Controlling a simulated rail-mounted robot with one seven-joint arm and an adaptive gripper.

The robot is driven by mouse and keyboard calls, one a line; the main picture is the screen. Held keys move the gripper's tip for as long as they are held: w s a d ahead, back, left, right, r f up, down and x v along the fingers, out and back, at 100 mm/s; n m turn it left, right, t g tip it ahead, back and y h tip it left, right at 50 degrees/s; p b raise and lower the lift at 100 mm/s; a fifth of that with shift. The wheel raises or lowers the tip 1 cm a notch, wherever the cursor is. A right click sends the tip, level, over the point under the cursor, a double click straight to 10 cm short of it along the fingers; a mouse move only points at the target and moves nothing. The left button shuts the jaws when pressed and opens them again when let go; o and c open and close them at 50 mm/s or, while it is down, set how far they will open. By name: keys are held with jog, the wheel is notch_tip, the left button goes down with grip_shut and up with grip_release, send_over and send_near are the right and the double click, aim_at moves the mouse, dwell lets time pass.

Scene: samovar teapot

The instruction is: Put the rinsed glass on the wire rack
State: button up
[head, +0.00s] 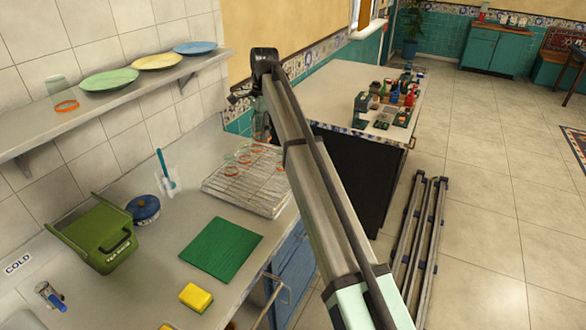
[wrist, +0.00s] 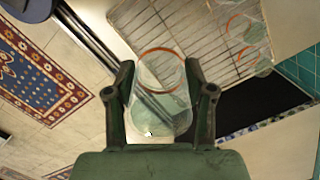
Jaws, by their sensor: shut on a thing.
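My gripper (wrist: 160,72) is shut on a clear glass (wrist: 166,98) with an orange band, its two fingers on either side of it. The wire rack (wrist: 165,22) lies beyond the held glass in the wrist view. In the head view the wire rack (head: 225,198) stands on the counter, left of my arm, with several orange-banded glasses (head: 232,169) on its far part. The near part of the rack is bare.
A green mat (head: 221,249), a yellow sponge (head: 196,297), a green tub (head: 97,233) and a blue round tin (head: 143,208) sit on the counter. A wall shelf (head: 130,97) holds plates and another glass (head: 62,94). A second counter (head: 345,105) with bottles stands beyond the rack.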

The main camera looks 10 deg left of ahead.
aim_at(265, 186)
notch_tip(265, 186, down, 20)
jog(key=p, duration=0.5)
jog(key=shift+w+d+r, duration=0.15)
jog(key=shift+f, duration=0.2)
jog(key=o, duration=1.1)
jog(key=shift+r, duration=0.1)
jog(key=r+b, duration=0.1)
jog(key=r, duration=0.3)
jog(key=r+b, duration=0.1)
jog(key=r, duration=0.3)
jog(key=w+d+r+b, duration=0.1)
jog(key=r, duration=0.3)
jog(key=shift+d, duration=0.1)
